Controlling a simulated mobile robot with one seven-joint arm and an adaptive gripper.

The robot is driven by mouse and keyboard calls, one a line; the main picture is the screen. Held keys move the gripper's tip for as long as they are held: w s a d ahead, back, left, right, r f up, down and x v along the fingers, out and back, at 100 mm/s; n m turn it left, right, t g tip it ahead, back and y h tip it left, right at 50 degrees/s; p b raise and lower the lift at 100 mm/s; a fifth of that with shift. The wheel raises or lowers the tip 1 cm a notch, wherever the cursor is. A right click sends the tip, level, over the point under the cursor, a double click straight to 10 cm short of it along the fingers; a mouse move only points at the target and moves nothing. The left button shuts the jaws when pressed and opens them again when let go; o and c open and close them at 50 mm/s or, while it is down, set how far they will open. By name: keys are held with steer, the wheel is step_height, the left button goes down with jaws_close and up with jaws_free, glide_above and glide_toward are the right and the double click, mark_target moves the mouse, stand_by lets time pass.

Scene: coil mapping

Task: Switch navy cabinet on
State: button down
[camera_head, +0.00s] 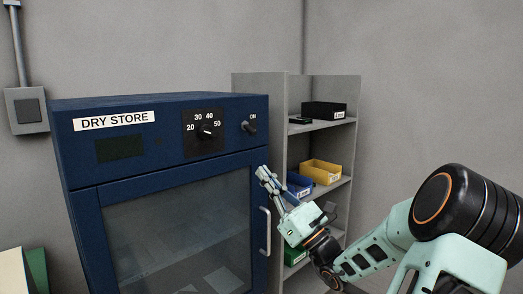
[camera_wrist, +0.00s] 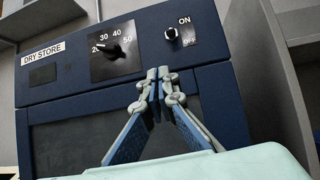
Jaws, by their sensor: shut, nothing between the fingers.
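The navy cabinet (camera_head: 160,175) stands at left in the head view, with a "DRY STORE" label and a glass door. Its on/off switch (camera_head: 249,127) is a small dark lever at the right of the top panel. The wrist view shows this switch (camera_wrist: 171,34) with "ON" above and "OFF" below; I cannot tell its position for certain. The display (camera_head: 120,148) is dark. My gripper (camera_head: 262,172) is shut and empty, below and slightly right of the switch. In the wrist view, my gripper (camera_wrist: 158,74) has its fingertips together below the switch, apart from it.
A temperature dial (camera_head: 206,131) sits left of the switch. The door handle (camera_head: 265,231) is close to my gripper. A grey shelf (camera_head: 290,85) with a yellow bin (camera_head: 320,171), a blue bin (camera_head: 299,186) and a black box (camera_head: 325,110) stands to the right.

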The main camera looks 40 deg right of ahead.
steer(key=shift+s+d+r+m+t+h, duration=0.15)
steer(key=shift+s+d+m+h, duration=0.25)
steer(key=shift+d, duration=0.2)
steer(key=shift+s+d+m+t+h, duration=0.2)
steer(key=shift+d+m+h, duration=0.1)
steer(key=shift+d+h, duration=0.25)
glide_toward(244, 129)
steer(key=x, duration=0.5)
steer(key=shift+w+d+f, duration=0.25)
steer(key=shift+d+f, duration=0.1)
steer(key=shift+r+p, duration=0.15)
steer(key=shift+p, duration=0.45)
steer(key=shift+r+p, duration=0.1)
steer(key=shift+p, duration=0.25)
steer(key=shift+s, duration=0.15)
steer(key=shift+g+p, duration=0.65)
steer(key=shift+p, duration=0.5)
